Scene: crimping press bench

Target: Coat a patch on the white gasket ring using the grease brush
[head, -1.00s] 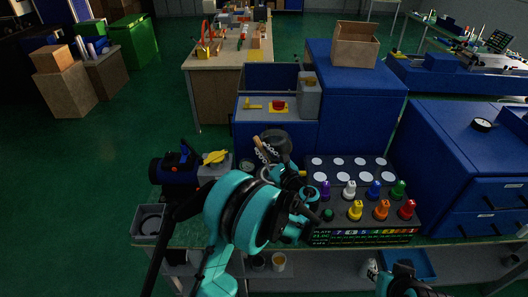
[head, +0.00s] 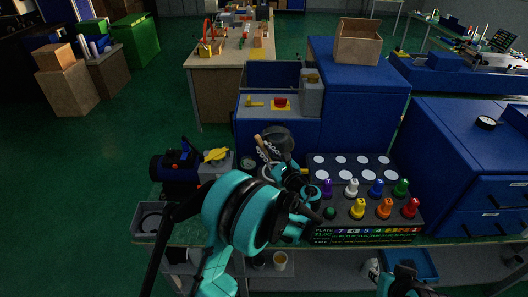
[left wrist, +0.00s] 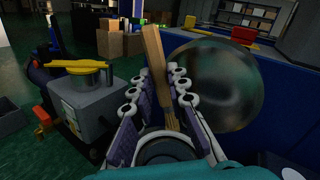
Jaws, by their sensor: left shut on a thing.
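My left gripper (head: 276,163) is shut on the grease brush (head: 262,147), whose pale wooden handle sticks up between the fingers. In the left wrist view the gripper (left wrist: 158,98) has its two purple-grey, white-knuckled fingers on either side of the brush (left wrist: 155,55). The handle stands nearly upright there, and its lower end goes down between the fingers. A pale ring shape, perhaps the white gasket ring (head: 267,171), shows partly beside the gripper in the head view. The gripper hides much of it, and I cannot tell whether the bristles touch it. Only part of my right arm shows at the bottom.
A grey box with a yellow lever (head: 216,156) is to the left. A black rack with coloured knobs (head: 345,207) is close on the right. A grey tray (head: 147,222) sits at the bench's left end.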

